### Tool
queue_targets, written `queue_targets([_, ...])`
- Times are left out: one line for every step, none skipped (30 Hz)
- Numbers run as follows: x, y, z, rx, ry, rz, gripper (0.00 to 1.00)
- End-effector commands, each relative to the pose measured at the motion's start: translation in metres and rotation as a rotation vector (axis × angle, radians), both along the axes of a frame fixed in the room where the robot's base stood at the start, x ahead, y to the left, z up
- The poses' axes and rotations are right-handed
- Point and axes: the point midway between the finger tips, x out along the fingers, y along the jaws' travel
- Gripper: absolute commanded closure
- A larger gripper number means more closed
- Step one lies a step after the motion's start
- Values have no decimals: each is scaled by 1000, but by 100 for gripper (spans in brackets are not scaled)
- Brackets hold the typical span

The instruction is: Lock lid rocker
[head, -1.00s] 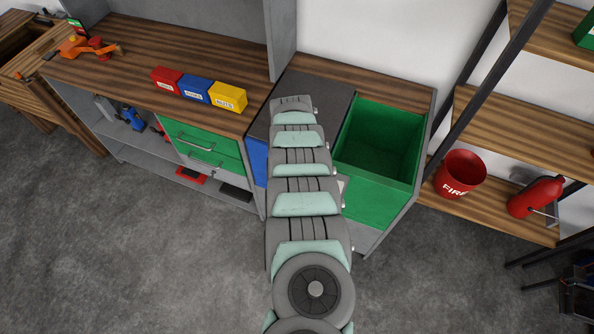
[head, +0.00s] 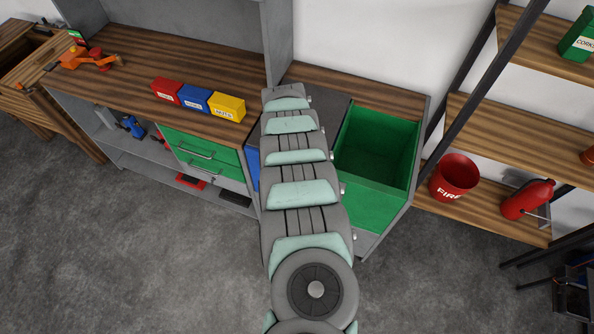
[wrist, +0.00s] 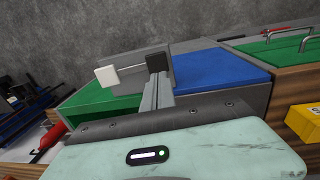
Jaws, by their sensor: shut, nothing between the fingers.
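A white square plate (wrist: 107,75) with a thin pale rod shows in the wrist view, in front of the cabinet. The rod reaches toward my gripper (wrist: 157,64), whose dark tip is shut and empty. I cannot tell whether the tip touches the rod. A dark grey lid panel (head: 337,110) lies left of the open, empty green bin (head: 376,143) in the head view. The blue bin front (wrist: 218,70) and green bin front (wrist: 105,97) show beside my gripper in the wrist view. In the head view my arm hides the gripper and the plate. The lid rocker itself is not clearly identifiable.
Red, blue and yellow boxes (head: 226,107) stand on the wooden counter (head: 140,75) at left. Green drawers (head: 197,150) are below. The floor (head: 150,260) in front is clear.

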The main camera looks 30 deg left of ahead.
Motion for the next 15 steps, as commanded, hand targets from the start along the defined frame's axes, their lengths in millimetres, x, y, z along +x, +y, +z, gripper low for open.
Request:
queue_targets([2, 0, 9, -2, -5, 0, 100])
queue_targets([2, 1, 14, -2, -5, 1, 100])
queue_targets([1, 3, 19, -2, -2, 1, 100])
queue_targets([0, 3, 24, -3, -2, 0, 100])
queue_targets([0, 4, 29, -4, -3, 0, 100])
queue_targets([1, 5, 37, -3, -3, -1, 100])
queue_targets([1, 7, 42, -2, -4, 0, 100])
queue_targets([0, 8, 46, -3, -3, 1, 100])
queue_targets([-1, 9, 51, -2, -2, 1, 100])
queue_targets([-1, 10, 56, -3, -3, 1, 100])
queue_targets([-1, 11, 60, -3, -3, 1, 100])
queue_targets([-1, 12, 65, -2, -3, 1, 100])
queue_targets([-1, 13, 68, -2, -3, 1, 100])
queue_targets([-1, 13, 70, -3, -2, 1, 100])
queue_targets([-2, 13, 73, -3, -1, 1, 100])
